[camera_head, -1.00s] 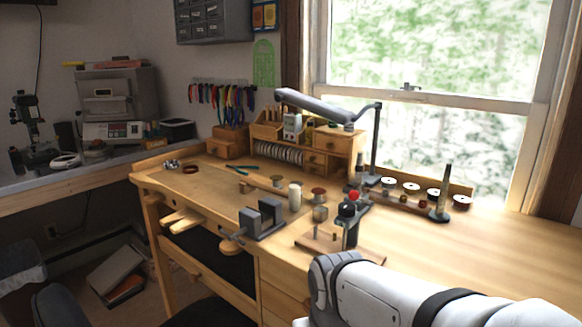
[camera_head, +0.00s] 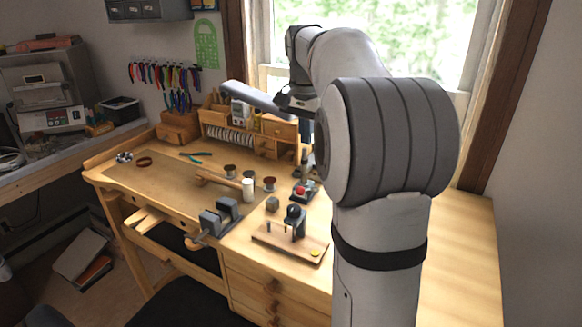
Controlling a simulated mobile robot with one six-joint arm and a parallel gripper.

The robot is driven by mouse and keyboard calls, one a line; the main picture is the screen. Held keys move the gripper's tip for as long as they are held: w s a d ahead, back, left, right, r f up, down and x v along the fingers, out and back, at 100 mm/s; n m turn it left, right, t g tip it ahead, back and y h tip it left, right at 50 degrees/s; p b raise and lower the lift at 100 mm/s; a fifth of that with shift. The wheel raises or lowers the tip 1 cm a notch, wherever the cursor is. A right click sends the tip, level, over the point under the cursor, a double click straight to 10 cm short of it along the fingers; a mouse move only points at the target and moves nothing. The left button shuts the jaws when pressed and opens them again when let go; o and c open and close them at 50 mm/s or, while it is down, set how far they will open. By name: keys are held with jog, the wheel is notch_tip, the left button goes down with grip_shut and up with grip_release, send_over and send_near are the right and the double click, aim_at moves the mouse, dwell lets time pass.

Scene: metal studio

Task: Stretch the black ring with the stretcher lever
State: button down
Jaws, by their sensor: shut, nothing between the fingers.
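A small stretcher stands on a wooden board (camera_head: 280,246) at the bench's front, right of the vise. It has a black upright with a rounded black head (camera_head: 293,213), a small peg to its left and a yellow disc near the board's right end. A red knob (camera_head: 303,189) shows just behind it; I cannot tell whether it belongs to the lever. I cannot make out the black ring for certain. My gripper (camera_head: 293,107) is shut and empty, high above the back of the bench, well apart from the stretcher.
A dark brown ring (camera_head: 144,162) lies far left. My arm hides much of the bench's right side.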

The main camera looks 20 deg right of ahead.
send_over(305, 191)
jog(key=shift+m, duration=0.3)
notch_tip(305, 191, down, 11)
jog(key=shift+s+a+f, duration=0.3)
jog(key=shift+a+f, duration=0.15)
jog(key=shift+f, duration=0.2)
